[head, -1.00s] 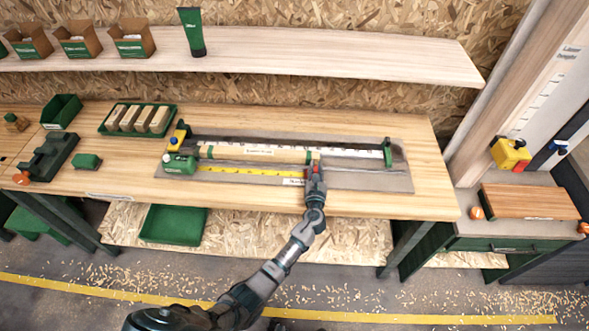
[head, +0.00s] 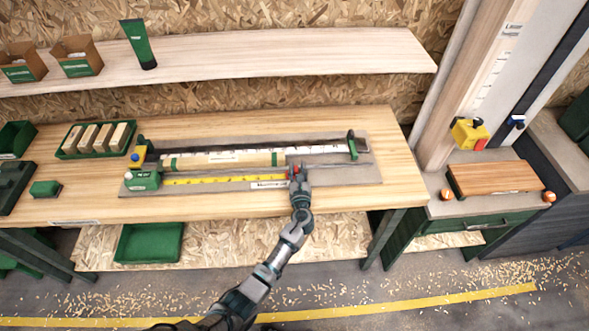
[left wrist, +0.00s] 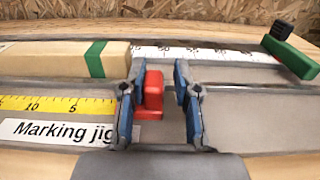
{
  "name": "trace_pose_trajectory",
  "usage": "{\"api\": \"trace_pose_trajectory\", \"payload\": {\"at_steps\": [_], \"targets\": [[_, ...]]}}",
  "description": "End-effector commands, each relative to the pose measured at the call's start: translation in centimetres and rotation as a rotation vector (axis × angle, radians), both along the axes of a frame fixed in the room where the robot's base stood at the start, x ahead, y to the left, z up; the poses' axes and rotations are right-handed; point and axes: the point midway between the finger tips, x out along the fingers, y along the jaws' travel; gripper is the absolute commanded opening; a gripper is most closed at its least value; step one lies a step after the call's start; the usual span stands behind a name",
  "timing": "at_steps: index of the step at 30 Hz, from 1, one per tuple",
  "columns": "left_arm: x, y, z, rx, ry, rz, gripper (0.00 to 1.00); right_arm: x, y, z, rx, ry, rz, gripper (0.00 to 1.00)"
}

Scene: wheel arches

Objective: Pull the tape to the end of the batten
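The yellow tape (head: 215,180) runs right from a green case (head: 143,180) along the front of the wooden batten (head: 215,160), which has green bands near its ends. The tape's red end piece (left wrist: 153,90) sits at about the batten's right end, slightly past it. My left gripper (head: 298,172) is over this end piece. In the left wrist view, its blue fingers (left wrist: 160,92) stand on both sides of the red piece, which is close to the left finger; a gap shows to the right finger. My right gripper is not in view.
The grey jig board (head: 345,175) has a white scale strip behind the batten and a green stop (head: 352,146) at right. A "Marking jig" label (left wrist: 60,132) lies in front of the tape. A tray of blocks (head: 66,152) stands at left; the board's right part is clear.

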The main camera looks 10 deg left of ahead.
Motion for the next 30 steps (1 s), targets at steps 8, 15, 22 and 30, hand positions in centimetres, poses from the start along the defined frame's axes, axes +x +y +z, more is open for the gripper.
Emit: {"api": "trace_pose_trajectory", "payload": {"at_steps": [8,15,22,30], "targets": [[0.0,0.5,0.1,-0.005,-0.003,-0.002,0.29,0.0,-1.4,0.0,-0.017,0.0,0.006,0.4],[-1.8,0.0,0.0,-0.006,-0.004,-0.003,0.29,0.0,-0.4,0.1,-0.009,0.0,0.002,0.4],[-6.7,-2.1,0.1,0.0,-0.003,-0.004,0.29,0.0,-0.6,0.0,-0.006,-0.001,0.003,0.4],[-10.9,-3.4,0.1,0.004,-0.003,-0.005,0.29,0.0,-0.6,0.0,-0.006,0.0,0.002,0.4]]}}
